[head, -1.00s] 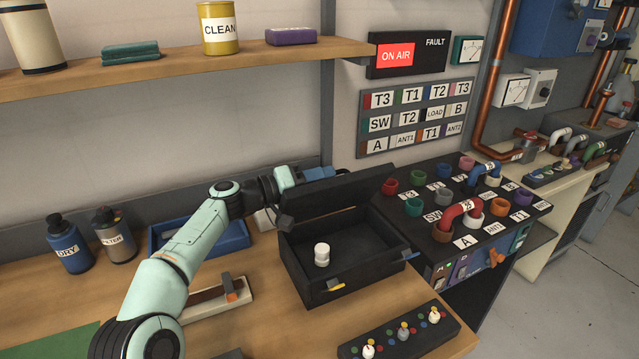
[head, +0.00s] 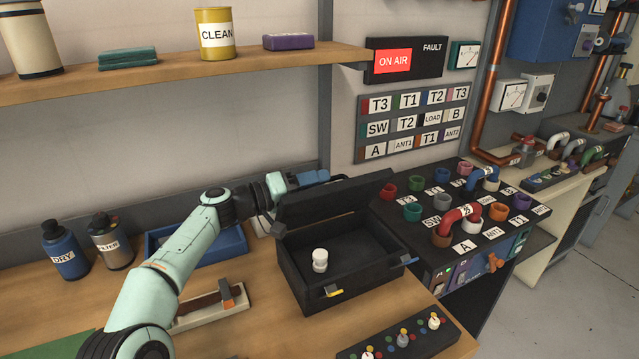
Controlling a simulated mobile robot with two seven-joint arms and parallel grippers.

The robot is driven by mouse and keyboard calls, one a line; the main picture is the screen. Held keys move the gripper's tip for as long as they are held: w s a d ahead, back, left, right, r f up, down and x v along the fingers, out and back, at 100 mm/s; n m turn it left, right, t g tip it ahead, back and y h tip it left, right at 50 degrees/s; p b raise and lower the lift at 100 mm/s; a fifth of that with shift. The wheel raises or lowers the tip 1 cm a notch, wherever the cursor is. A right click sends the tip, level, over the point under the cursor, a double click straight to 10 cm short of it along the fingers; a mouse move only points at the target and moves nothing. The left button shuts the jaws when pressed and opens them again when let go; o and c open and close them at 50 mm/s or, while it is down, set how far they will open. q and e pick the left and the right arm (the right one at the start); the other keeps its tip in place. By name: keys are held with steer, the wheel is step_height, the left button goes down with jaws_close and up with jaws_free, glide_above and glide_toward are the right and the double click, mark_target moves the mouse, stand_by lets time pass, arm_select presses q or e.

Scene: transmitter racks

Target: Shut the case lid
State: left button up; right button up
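The black case (head: 358,284) stands on the wooden bench with its lid (head: 335,199) raised, standing up at the back edge. A small white cylinder (head: 320,258) stands inside the case. My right gripper is not in view.
A panel of coloured sockets (head: 455,210) stands close to the case's right. A strip with knobs (head: 402,340) lies in front. A blue tray (head: 185,240) and a tool on a pale block (head: 215,303) lie left. A shelf (head: 180,68) hangs above.

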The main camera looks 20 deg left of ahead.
arm_select(q)
steer(key=b+v, duration=0.1)
steer(key=v, duration=1.1)
steer(key=shift+s+b, duration=0.15)
steer(key=shift+b, duration=0.25)
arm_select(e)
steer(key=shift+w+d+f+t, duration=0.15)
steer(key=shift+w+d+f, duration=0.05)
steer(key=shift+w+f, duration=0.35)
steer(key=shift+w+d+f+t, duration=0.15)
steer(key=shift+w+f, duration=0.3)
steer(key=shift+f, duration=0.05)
